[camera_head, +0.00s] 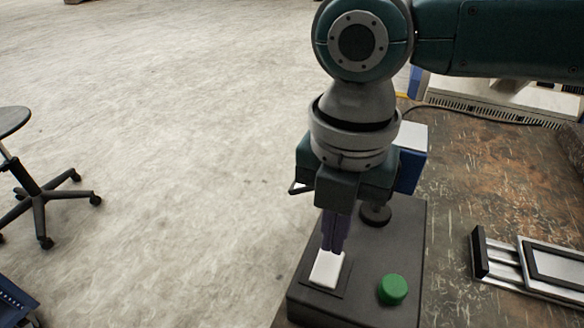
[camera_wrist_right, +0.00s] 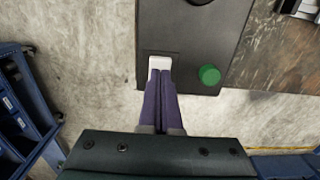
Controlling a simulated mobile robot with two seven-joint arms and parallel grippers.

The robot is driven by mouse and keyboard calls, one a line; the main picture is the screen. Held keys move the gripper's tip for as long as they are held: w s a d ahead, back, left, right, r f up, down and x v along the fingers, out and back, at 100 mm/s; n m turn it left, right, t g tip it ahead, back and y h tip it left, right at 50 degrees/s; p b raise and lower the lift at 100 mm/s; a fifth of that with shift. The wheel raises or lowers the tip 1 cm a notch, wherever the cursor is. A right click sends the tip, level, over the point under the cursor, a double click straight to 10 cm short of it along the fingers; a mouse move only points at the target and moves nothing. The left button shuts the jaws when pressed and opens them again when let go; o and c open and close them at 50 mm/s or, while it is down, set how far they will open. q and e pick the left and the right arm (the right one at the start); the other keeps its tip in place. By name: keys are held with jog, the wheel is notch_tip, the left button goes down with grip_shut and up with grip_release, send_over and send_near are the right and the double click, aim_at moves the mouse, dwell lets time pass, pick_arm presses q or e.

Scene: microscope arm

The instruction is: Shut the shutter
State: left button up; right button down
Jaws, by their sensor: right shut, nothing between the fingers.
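A dark control box (camera_head: 408,240) sits at the left edge of the worktable, with a white rocker switch (camera_head: 327,268) and a green round button (camera_head: 392,289) on top. The switch (camera_wrist_right: 160,63) and the button (camera_wrist_right: 209,75) also show in the right wrist view. My right gripper (camera_head: 333,248) points down with its purple fingers together and empty. Its fingertips (camera_wrist_right: 161,72) are at the white switch and hide part of it; I cannot tell for sure whether they touch. Which part is the shutter is not clear. My left gripper is out of view.
A black knob (camera_head: 375,214) stands on the box behind the gripper. A metal slide-like device (camera_head: 530,265) lies on the worn table (camera_head: 455,190) at the right. A stool (camera_head: 35,185) stands on the open floor at left.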

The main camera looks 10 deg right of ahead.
aim_at(330, 258)
jog(key=shift+f+b, duration=0.8)
jog(key=shift+f, duration=0.35)
dwell(0.4)
jog(key=shift+r+p, duration=0.85)
jog(key=shift+p, duration=0.1)
notch_tip(330, 258, up, 6)
jog(key=p, duration=0.5)
jog(key=shift+f+p, duration=0.25)
jog(key=shift+p, duration=0.15)
jog(key=shift+f, duration=0.1)
